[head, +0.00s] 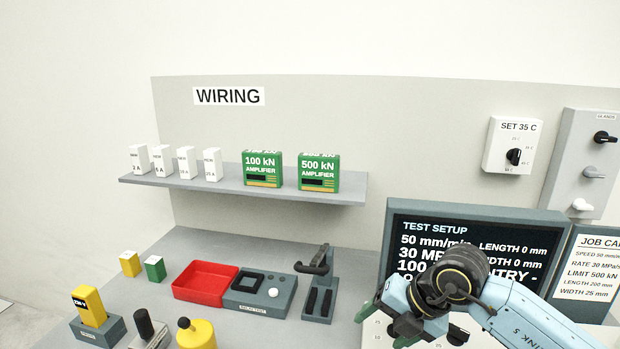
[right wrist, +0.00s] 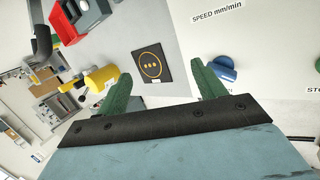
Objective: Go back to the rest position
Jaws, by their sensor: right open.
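My right gripper (head: 394,322) is in front of the lower left of the test setup screen in the head view, its arm coming in from the right. Its green fingers stand apart with nothing between them, and they show in the right wrist view too (right wrist: 163,82). Beyond them in that view are a dark square pad with an orange ring (right wrist: 152,65) and a blue knob (right wrist: 222,69), both apart from the fingers. My left gripper is in neither view.
The screen (head: 470,235) stands behind my right arm. The bench holds a red tray (head: 205,282), a relay test box (head: 260,293), a dark handled stand (head: 320,285) and a yellow cylinder (head: 195,335). A shelf (head: 240,190) carries two green amplifiers (head: 262,170) and several white blocks.

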